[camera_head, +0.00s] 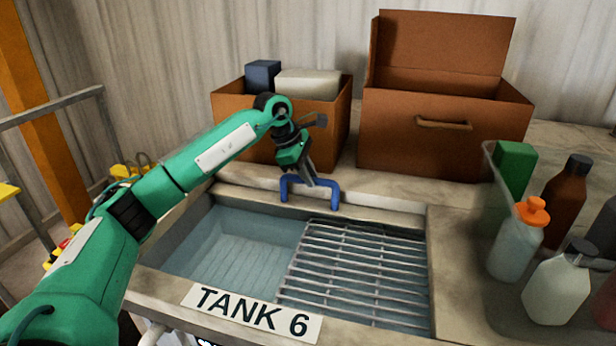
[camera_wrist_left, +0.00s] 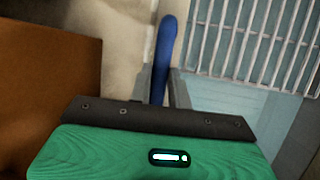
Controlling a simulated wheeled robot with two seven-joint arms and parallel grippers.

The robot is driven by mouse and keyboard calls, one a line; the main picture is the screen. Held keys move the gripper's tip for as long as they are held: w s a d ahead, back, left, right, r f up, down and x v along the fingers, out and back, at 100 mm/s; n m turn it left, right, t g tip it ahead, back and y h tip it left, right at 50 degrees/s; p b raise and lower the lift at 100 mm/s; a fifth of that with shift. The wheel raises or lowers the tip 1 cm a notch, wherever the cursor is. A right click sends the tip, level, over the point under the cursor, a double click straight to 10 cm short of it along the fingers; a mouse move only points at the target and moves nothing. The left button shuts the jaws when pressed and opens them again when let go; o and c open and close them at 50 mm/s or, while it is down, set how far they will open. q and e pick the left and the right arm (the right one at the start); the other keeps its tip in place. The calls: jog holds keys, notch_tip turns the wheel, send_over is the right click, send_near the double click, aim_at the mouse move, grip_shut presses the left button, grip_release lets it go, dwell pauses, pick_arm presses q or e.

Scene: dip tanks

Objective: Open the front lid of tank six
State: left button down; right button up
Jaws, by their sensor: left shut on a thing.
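Tank six, marked by its "TANK 6" label (camera_head: 251,312), stands open at the front, with blue water (camera_head: 235,245) on the left and a metal grate (camera_head: 355,270) on the right. A blue U-shaped handle (camera_head: 334,194) is at the back edge of the opening, in front of a pale strip. I cannot tell how far the lid itself extends there. My left gripper (camera_head: 311,178) is shut on the handle's crossbar. In the left wrist view, the handle (camera_wrist_left: 167,40) runs between the two fingers (camera_wrist_left: 161,88). My right gripper is not in view.
Behind the tank are a brown box with two blocks (camera_head: 232,115) and a brown chest with its lid raised (camera_head: 435,135). A clear bin with several bottles (camera_head: 488,200) stands at the right. Grey railings (camera_head: 50,107) are at the left.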

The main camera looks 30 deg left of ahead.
pick_arm(q)
jog(key=c, duration=1.3)
grip_release()
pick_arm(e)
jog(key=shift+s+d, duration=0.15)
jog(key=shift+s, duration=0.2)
pick_arm(q)
jog(key=shift+a+r, duration=0.25)
jog(key=shift+r, duration=0.25)
jog(key=b+v, duration=0.2)
jog(key=v, duration=1)
jog(key=shift+s+r, duration=0.2)
jog(key=shift+r, duration=0.15)
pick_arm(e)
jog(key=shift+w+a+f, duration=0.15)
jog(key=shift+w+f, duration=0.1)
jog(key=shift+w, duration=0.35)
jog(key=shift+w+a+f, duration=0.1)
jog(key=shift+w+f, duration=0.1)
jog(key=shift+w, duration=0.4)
pick_arm(q)
jog(key=shift+a, duration=0.1)
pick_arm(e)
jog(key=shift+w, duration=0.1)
